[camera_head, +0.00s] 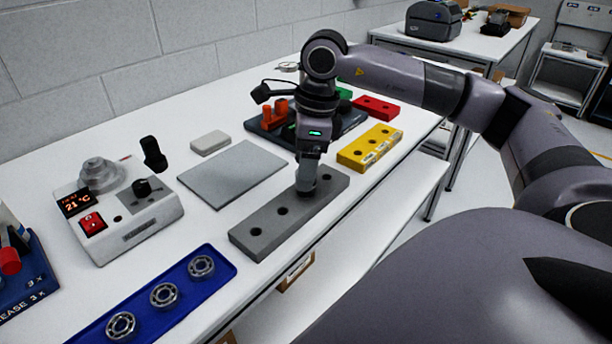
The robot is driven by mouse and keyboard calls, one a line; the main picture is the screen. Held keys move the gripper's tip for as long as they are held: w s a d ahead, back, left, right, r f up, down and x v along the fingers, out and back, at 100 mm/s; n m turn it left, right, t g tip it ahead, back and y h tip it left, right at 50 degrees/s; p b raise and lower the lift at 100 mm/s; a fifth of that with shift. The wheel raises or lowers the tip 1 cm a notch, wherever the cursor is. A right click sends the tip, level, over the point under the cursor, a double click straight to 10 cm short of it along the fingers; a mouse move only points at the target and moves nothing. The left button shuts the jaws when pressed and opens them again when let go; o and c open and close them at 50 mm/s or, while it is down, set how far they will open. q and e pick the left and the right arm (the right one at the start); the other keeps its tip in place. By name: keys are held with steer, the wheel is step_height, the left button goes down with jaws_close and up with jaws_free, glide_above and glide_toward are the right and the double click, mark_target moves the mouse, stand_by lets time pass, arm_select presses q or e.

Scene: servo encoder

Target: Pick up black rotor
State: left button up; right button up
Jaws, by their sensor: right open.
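My right gripper (307,186) points straight down over a grey block with holes (262,234) near the front edge of the table. Its fingertips are at or just above the block's top, among the row of holes, and they hide part of it. I cannot make out a black rotor for sure; the gripper may cover it. The gap between the fingers is hard to see from here, but the gripper is open. My left gripper is not in view.
A blue tray with several bearings (232,262) lies front left. A white device with a temperature display (140,232) stands behind it. A grey plate (232,172), a yellow block (362,156) and a red block (384,106) lie near the gripper. A dark tray with orange parts (258,127) is behind.

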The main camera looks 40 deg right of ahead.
jaws_close()
stand_by(0.3)
step_height(320, 180, up, 13)
steer(key=shift+w+f+p, duration=0.1)
steer(key=shift+f+p, duration=0.05)
steer(key=shift+p, duration=0.4)
step_height(320, 180, up, 7)
steer(key=p, duration=0.3)
steer(key=shift+s, duration=0.2)
